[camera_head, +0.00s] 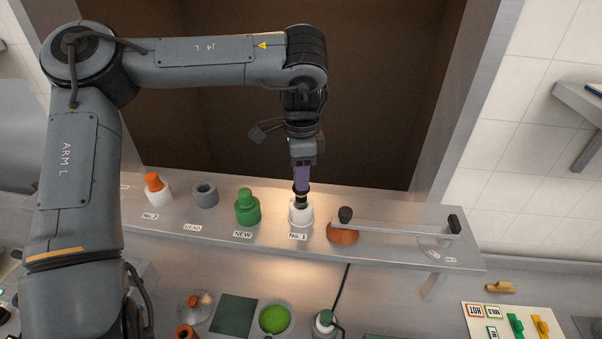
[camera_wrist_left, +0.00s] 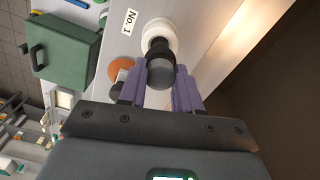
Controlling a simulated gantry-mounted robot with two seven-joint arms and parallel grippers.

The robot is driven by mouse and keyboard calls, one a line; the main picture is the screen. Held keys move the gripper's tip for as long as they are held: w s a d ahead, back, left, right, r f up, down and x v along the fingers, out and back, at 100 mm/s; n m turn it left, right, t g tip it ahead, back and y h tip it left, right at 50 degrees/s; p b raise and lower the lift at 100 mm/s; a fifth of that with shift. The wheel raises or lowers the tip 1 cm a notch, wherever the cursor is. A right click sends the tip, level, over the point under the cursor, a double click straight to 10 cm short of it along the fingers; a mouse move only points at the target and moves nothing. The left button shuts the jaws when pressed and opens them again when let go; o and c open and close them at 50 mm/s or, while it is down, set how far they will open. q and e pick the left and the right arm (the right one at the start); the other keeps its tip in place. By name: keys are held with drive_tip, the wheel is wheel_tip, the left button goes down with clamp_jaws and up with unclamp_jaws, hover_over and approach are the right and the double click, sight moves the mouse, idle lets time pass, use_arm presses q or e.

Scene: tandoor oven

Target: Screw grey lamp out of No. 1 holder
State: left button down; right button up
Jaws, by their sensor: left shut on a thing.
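The white No. 1 holder (camera_head: 301,217) stands on the metal shelf behind its "No. 1" label (camera_head: 298,237). The dark grey lamp (camera_head: 301,201) is upright in the top of this holder. My left gripper (camera_head: 301,185) points down from above, shut on the grey lamp. In the left wrist view, the purple fingers of the left gripper (camera_wrist_left: 160,92) lie on both sides of the grey lamp (camera_wrist_left: 161,73), and the white holder (camera_wrist_left: 159,34) is just beyond it. The lamp's lower end is hidden inside the holder. My right gripper is out of view.
Left of No. 1 are a green lamp in the green NEW holder (camera_head: 247,211), the empty grey DEAD cup (camera_head: 206,196) and an orange lamp in the No. 2 holder (camera_head: 157,190). Right of it, a lever (camera_head: 400,228) with an orange base stands close by. The dark oven opening lies behind.

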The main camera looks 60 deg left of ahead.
use_arm(q)
drive_tip(key=shift+r+p, duration=1.3)
drive_tip(key=shift+r, duration=0.45)
drive_tip(key=shift+s+a, duration=0.1)
